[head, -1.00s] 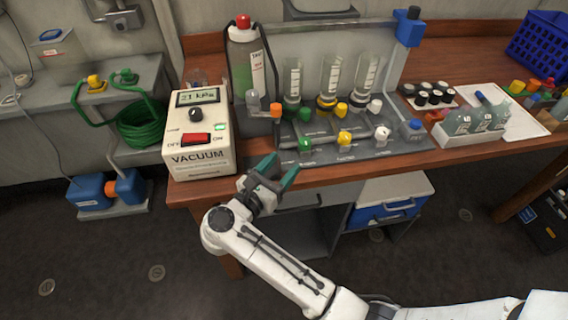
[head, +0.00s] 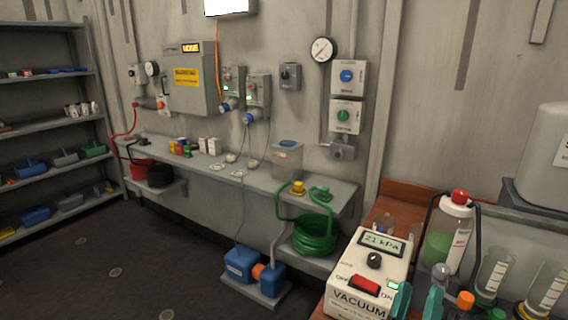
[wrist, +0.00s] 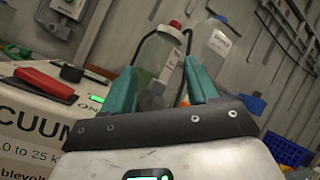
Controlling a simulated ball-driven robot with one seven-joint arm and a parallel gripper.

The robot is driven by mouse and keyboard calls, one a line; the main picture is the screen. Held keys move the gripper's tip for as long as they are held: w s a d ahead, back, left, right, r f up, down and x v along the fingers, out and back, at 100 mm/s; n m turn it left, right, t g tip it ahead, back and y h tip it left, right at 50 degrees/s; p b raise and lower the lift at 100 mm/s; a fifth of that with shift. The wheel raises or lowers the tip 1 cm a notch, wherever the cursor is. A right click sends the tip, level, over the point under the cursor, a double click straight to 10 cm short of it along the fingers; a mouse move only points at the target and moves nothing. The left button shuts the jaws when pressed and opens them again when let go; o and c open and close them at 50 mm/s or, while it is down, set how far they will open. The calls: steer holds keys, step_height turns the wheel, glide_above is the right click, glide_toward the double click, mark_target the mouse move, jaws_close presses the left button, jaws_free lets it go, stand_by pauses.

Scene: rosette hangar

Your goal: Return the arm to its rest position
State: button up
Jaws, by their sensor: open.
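My gripper (head: 416,301) shows only as two teal fingertips at the lower edge of the head view, by the right side of the vacuum box (head: 352,302). In the wrist view its two teal fingers (wrist: 162,88) stand apart with nothing held between them. Behind them are the vacuum box (wrist: 40,112) on the left and a red-capped bottle (wrist: 158,55). The rest of my arm is out of the head view.
The red-capped bottle (head: 452,232) and graduated cylinders (head: 545,290) stand close to my gripper's right. A grey bench (head: 240,178) with a green hose coil (head: 314,236) runs along the wall. Blue pump parts (head: 255,268) sit low. Open floor (head: 110,265) lies left.

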steer(key=a+n+t+y, duration=0.3)
steer(key=a+n+y, duration=0.5)
steer(key=n+y, duration=1)
steer(key=s+a+f+n+g+y, duration=0.2)
steer(key=s+f+n+g, duration=0.2)
steer(key=f+n+g, duration=0.65)
steer(key=s+d+f+n+g+h, duration=0.2)
steer(key=s+d+f+g, duration=0.1)
steer(key=s, duration=0.6)
steer(key=s+d+f+n+g+h, duration=0.2)
steer(key=s+d+f+g, duration=0.2)
steer(key=s, duration=0.5)
steer(key=s+d+f+n+g+h, duration=0.2)
steer(key=s+d+f+g, duration=0.2)
steer(key=s, duration=0.5)
step_height(320, 180, down, 2)
steer(key=shift+s+f, duration=0.2)
steer(key=shift+s, duration=0.05)
